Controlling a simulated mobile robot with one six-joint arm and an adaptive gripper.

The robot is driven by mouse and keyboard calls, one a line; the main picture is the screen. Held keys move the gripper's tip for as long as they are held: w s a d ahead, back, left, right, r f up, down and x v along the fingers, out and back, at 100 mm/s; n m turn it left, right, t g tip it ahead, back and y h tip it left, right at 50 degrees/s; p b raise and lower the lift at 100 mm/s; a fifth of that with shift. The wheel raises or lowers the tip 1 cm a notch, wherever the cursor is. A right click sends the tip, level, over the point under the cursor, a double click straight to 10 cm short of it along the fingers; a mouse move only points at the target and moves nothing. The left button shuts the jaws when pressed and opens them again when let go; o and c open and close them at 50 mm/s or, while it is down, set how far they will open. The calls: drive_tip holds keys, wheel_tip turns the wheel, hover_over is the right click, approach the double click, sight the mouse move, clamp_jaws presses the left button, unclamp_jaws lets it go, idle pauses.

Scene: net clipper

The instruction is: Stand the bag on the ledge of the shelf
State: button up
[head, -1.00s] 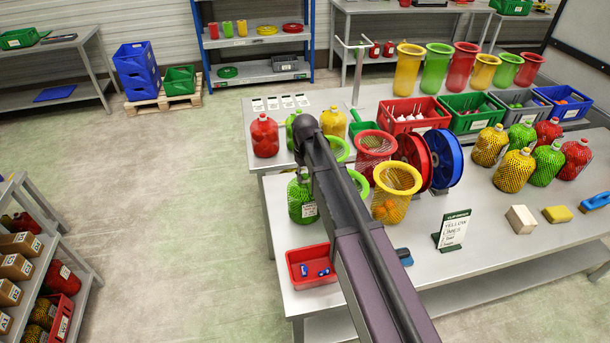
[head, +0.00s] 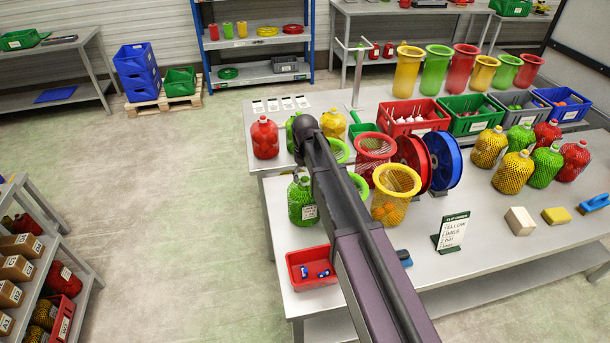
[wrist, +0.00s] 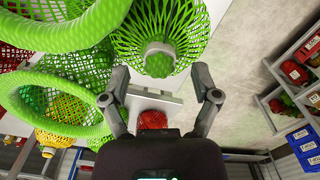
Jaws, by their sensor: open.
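A green net bag (head: 301,203) with a pale label stands at the left end of the front table, partly hidden by my arm. In the wrist view a green net bag (wrist: 160,35) fills the top middle, its pale capped neck toward me. My gripper (wrist: 161,80) is open and empty, one finger either side of that neck and apart from it. The gripper is hidden behind my arm in the head view. A grey shelf rack (head: 82,275) with boxes and net bags stands at the lower left; it cannot be told which ledge is meant.
Green (wrist: 65,115) and other net-lined funnels crowd the left of the wrist view. A red tray (head: 312,268) with small blue items lies at the table's front left. A sign (head: 452,232) and spools (head: 446,160) stand right. Open floor (head: 180,210) separates table and rack.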

wheel_tip(320, 180, up, 11)
drive_tip(key=p, duration=1)
drive_tip(key=shift+p, duration=0.35)
drive_tip(key=shift+r, duration=0.1)
drive_tip(key=s+d+m, duration=0.7)
drive_tip(key=s+d, duration=1.3)
drive_tip(key=d, duration=0.2)
drive_tip(key=shift+s+d, duration=0.25)
drive_tip(key=shift+s, duration=0.15)
wheel_tip(320, 180, down, 9)
drive_tip(key=b, duration=0.9)
